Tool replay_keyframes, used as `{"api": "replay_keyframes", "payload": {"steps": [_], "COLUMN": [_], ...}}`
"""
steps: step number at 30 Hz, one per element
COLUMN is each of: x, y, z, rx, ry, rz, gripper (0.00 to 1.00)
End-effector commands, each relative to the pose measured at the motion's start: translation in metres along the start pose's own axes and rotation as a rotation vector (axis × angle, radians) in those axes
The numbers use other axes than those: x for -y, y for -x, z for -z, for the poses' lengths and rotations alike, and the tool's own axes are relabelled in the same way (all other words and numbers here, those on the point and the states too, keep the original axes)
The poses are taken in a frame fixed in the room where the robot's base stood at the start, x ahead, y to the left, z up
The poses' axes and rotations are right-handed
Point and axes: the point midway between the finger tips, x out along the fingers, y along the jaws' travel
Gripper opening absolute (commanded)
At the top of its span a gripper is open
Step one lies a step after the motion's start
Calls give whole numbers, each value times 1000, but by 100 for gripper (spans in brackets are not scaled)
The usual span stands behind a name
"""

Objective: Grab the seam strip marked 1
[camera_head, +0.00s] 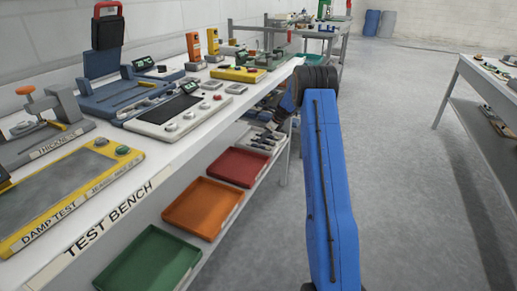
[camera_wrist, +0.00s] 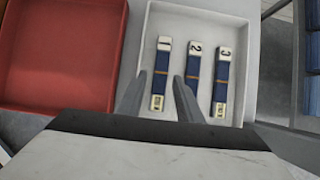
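In the wrist view, the seam strip marked 1 (camera_wrist: 162,62) lies flat in a white tray (camera_wrist: 191,18). It is dark blue, with a white numbered end, an orange band and a pale lower end. Strips marked 2 (camera_wrist: 194,68) and 3 (camera_wrist: 222,70) lie to its right. My gripper (camera_wrist: 160,78) is open, with its two grey fingers apart on either side of strip 1 in the picture. I cannot tell how far above the strip the fingertips are, and no contact shows.
A red tray (camera_wrist: 60,45) sits close left of the white tray. In the head view, red (camera_head: 240,166), orange (camera_head: 203,207) and green (camera_head: 150,262) trays line the lower shelf under the test bench (camera_head: 110,220). The bench top overhangs the shelf. The floor (camera_head: 400,180) at right is clear.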

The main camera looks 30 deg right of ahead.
Motion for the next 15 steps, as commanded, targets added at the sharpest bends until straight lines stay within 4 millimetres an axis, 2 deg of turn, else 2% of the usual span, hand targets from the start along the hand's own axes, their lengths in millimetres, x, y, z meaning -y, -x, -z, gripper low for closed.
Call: {"api": "replay_keyframes", "payload": {"steps": [10,15], "x": [3,3], "y": [-42,-48], "z": [7,8], "rx": [0,0], "ry": [0,0], "rz": [-1,0], "gripper": [33,33]}}
